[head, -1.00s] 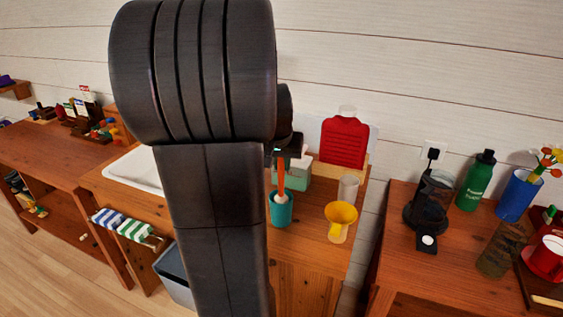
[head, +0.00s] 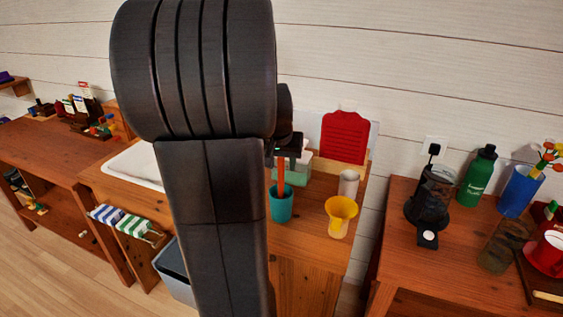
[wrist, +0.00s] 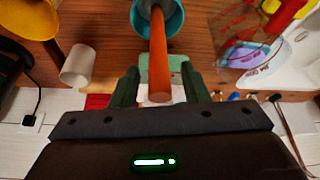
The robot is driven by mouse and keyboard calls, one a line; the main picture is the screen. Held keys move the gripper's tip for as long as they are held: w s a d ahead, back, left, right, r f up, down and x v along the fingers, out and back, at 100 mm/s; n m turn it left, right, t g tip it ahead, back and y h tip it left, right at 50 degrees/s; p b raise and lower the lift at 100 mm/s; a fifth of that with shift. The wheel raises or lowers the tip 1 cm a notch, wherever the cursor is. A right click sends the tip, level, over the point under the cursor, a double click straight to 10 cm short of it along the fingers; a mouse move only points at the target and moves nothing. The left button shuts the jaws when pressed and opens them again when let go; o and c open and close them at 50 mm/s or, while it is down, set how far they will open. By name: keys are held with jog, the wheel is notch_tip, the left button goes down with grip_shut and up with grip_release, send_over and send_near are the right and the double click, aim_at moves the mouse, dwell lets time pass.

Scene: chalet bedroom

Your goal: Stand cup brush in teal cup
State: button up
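The cup brush (head: 281,170) has an orange handle and stands in the teal cup (head: 281,207), handle up. Its lower end is hidden inside the cup. In the wrist view the handle (wrist: 159,60) runs from the teal cup (wrist: 177,22) to between the fingers. My gripper (wrist: 157,88) is open, with a gap on each side of the handle top. In the head view it is above the cup, mostly hidden behind my arm.
A yellow cup or funnel (head: 340,214) and a pale cylinder (head: 348,183) stand to the right of the teal cup. A greenish box (head: 299,168) and a red board (head: 344,137) are behind. A white sink (head: 133,167) is at left.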

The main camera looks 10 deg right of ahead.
jog(key=v, duration=1.4)
jog(key=shift+p, duration=0.3)
jog(key=shift+f, duration=0.15)
jog(key=x, duration=1.3)
jog(key=shift+w+d+f, duration=0.1)
jog(key=shift+w+f, duration=0.1)
jog(key=shift+w, duration=0.05)
jog(key=shift+r, duration=0.2)
jog(key=shift+s, duration=0.1)
jog(key=shift+r, duration=0.15)
